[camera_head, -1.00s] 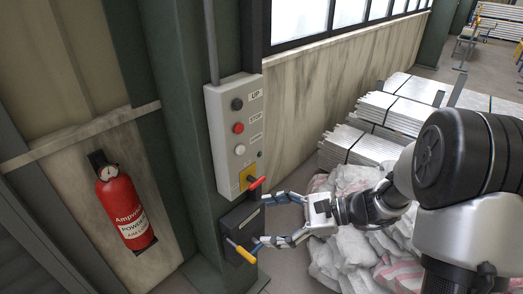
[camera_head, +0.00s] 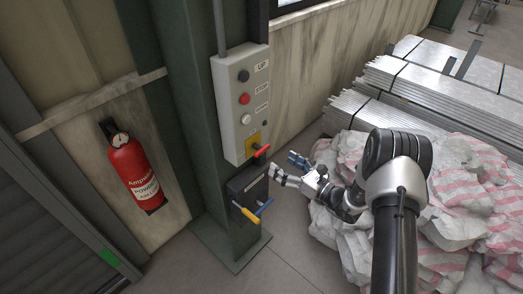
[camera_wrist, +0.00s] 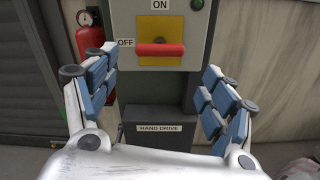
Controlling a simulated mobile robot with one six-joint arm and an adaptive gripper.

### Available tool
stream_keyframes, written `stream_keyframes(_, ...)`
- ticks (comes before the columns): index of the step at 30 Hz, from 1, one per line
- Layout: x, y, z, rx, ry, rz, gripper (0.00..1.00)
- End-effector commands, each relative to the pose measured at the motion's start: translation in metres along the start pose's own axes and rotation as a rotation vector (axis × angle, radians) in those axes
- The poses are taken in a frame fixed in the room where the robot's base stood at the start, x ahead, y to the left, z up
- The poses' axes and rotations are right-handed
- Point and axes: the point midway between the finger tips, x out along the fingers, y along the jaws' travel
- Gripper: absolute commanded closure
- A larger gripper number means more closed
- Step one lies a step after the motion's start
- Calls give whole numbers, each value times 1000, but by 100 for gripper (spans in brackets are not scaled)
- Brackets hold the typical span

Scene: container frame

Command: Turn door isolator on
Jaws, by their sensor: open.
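The door isolator is a red handle (camera_wrist: 160,50) on a yellow plate (camera_wrist: 158,27), low on the grey control box (camera_head: 239,105). In the wrist view the handle lies level, with "OFF" at its left and "ON" above it. In the head view the red handle (camera_head: 261,150) sticks out from the box. My gripper (camera_head: 290,168) is open and empty to the right of the handle, apart from it. In the wrist view its blue-padded fingers (camera_wrist: 160,85) stand wide apart, one on each side below the handle.
A fire extinguisher (camera_head: 135,170) hangs at the left. White sacks (camera_head: 440,190) and stacked metal panels (camera_head: 440,90) fill the right.

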Motion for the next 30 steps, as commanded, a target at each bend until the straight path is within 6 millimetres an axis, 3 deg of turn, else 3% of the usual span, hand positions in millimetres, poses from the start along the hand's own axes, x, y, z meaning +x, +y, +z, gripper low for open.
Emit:
stream_keyframes(9, 69, 1, -2, -2, 2, 3, 23)
stream_keyframes(15, 96, 1, -1, -1, 1, 2, 23)
stream_keyframes(28, 105, 0, 0, 0, 1, 0, 23)
stream_keyframes(30, 105, 0, 0, 0, 1, 0, 28)
